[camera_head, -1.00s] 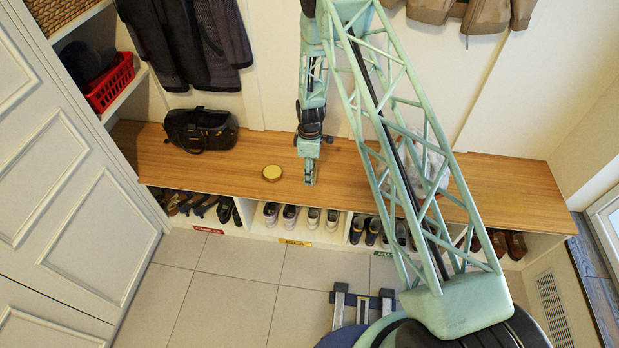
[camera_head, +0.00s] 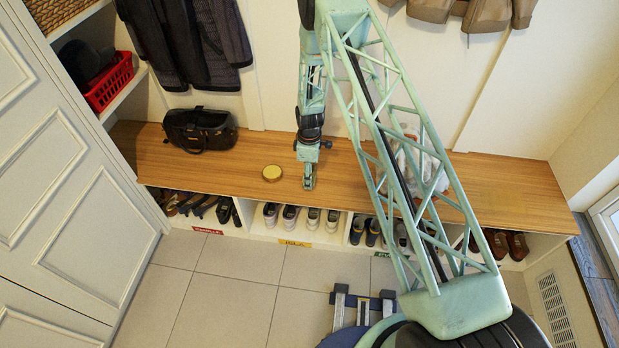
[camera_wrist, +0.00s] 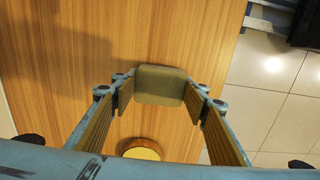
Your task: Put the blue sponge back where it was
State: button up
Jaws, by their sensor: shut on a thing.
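My gripper (camera_head: 309,184) is over the wooden bench top (camera_head: 480,190), near its front edge. In the wrist view its two fingers (camera_wrist: 160,88) press on the sides of an olive-tan, rounded block (camera_wrist: 160,84) the shape of a sponge. No blue shows on this block. It lies close to the bench surface; whether it touches the wood I cannot tell. In the head view the block is too small to make out at the fingertips. No other sponge is visible.
A round gold-lidded tin (camera_head: 272,173) stands on the bench left of my gripper; it also shows in the wrist view (camera_wrist: 141,152). A black bag (camera_head: 199,129) lies further left. A clear plastic bag (camera_head: 428,165) is behind my arm. Shoes (camera_head: 291,214) fill the cubbies below.

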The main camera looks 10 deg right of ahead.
jog(key=shift+f, duration=0.1)
jog(key=o, duration=0.8)
jog(key=shift+o, duration=0.2)
notch_tip(320, 180, up, 12)
jog(key=p, duration=0.2)
dwell(1.0)
